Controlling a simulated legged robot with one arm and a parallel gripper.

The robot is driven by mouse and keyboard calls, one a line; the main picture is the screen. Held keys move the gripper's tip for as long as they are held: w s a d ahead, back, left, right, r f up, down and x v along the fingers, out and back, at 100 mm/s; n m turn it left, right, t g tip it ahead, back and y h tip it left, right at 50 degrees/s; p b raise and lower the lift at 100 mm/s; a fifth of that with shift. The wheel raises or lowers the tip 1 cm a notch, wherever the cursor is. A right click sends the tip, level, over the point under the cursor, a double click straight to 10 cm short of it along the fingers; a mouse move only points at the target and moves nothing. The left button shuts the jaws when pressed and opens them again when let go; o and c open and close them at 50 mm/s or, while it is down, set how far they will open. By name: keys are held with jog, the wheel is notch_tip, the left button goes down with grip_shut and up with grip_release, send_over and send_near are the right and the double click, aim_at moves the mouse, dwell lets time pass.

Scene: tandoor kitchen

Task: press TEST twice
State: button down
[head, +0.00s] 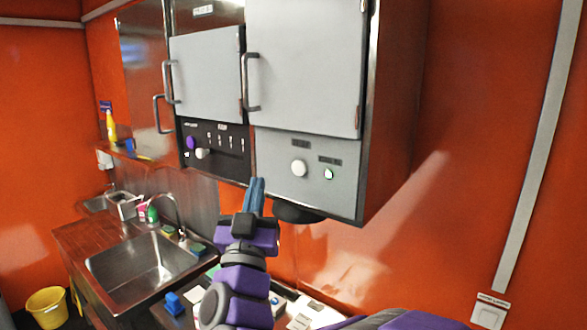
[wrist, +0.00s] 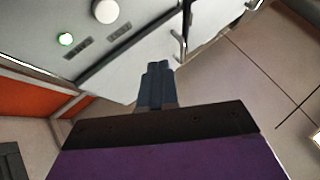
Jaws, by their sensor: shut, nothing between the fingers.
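A grey control panel (head: 277,160) sits on the wall unit, below a grey door. It carries a large round white button (head: 299,168) and, to its right, a smaller green-lit button (head: 328,174). Each has a dark label above it, too small to read, so I cannot tell which is TEST. In the wrist view the white button (wrist: 105,11) and green-lit button (wrist: 66,39) show at upper left. My gripper (head: 257,181) is shut and empty, its tips near the panel's lower left corner, left of the white button. In the wrist view my gripper (wrist: 157,68) appears apart from both buttons.
A black panel (head: 214,150) with a purple knob (head: 191,143) and a pale knob (head: 203,153) is left of the grey one. Doors with handles (head: 251,82) are above. A sink (head: 145,265) and cluttered counter lie below. A yellow bucket (head: 48,307) stands at lower left.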

aim_at(299, 168)
jog(key=w+d+b, duration=0.1)
jog(key=w, duration=0.1)
jog(key=w+d+b, duration=0.4)
jog(key=w, duration=0.1)
jog(key=shift+d, duration=0.2)
jog(key=shift+d, duration=0.1)
dwell(2.2)
jog(key=shift+w+d, duration=0.2)
jog(key=shift+d, duration=0.05)
jog(key=shift+w+d, duration=0.3)
jog(key=shift+w, duration=0.05)
dwell(0.9)
jog(key=shift+a, duration=0.1)
jog(key=shift+s+a+p, duration=0.3)
jog(key=shift+s+a, duration=0.15)
jog(key=shift+s, duration=0.25)
